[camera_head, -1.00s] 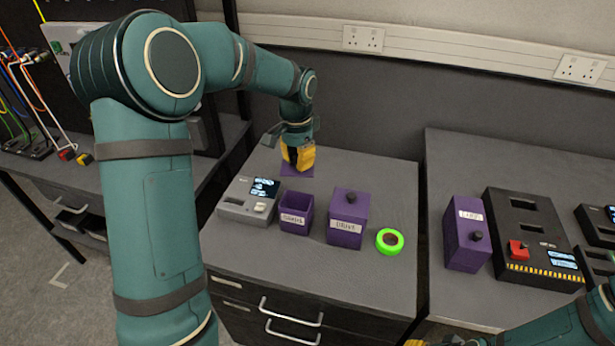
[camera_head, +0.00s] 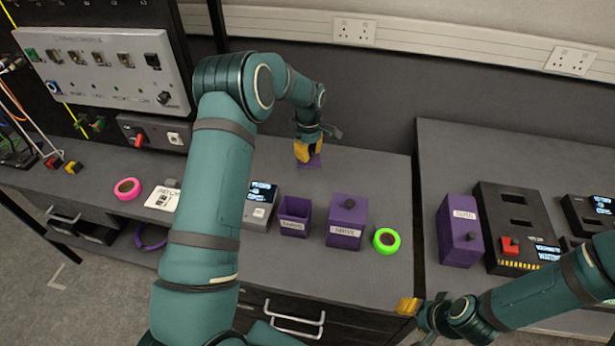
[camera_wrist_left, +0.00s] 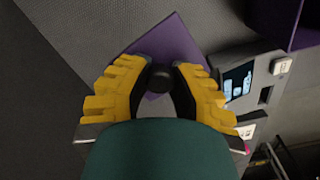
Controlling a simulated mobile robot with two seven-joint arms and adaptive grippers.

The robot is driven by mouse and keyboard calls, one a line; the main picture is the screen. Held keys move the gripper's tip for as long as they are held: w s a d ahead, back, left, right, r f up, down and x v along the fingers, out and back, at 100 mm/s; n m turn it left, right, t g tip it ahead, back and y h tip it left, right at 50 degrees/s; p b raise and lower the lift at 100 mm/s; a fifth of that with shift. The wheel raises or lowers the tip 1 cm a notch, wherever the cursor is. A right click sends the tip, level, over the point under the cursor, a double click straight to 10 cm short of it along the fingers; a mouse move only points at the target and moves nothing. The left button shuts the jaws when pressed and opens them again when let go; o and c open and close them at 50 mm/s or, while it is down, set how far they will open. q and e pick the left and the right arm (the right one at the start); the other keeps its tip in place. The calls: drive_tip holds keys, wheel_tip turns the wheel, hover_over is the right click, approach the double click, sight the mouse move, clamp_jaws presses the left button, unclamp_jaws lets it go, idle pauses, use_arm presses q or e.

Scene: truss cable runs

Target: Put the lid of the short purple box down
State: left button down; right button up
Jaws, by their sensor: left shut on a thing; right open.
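The short purple box (camera_head: 293,216) stands open on the grey cabinet top, with a label on its front. Its flat purple lid (camera_head: 316,162) is behind it, near the back of the top. My left gripper (camera_head: 307,150) is shut on the lid's black knob (camera_wrist_left: 159,76); the purple plate (camera_wrist_left: 172,42) shows beyond the yellow fingers in the left wrist view. The lid is at or close above the surface; I cannot tell if it touches. My right gripper (camera_head: 408,306) is open and empty at the front right edge of the cabinet.
A taller lidded purple box (camera_head: 347,222) and a green tape roll (camera_head: 386,240) stand right of the open box. A grey device (camera_head: 260,205) stands left. Another purple box (camera_head: 460,232) is on the right bench. The cabinet top behind the boxes is mostly clear.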

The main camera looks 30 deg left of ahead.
sight(309, 182)
use_arm(q)
drive_tip(key=shift+w+f+n, duration=0.25)
drive_tip(key=shift+f+n, duration=0.25)
drive_tip(key=shift+f, duration=0.05)
wheel_tip(309, 182, down, 10)
drive_tip(key=shift+f, duration=0.15)
drive_tip(key=c, duration=0.9)
unclamp_jaws()
wheel_tip(309, 182, up, 12)
drive_tip(key=shift+r, duration=0.15)
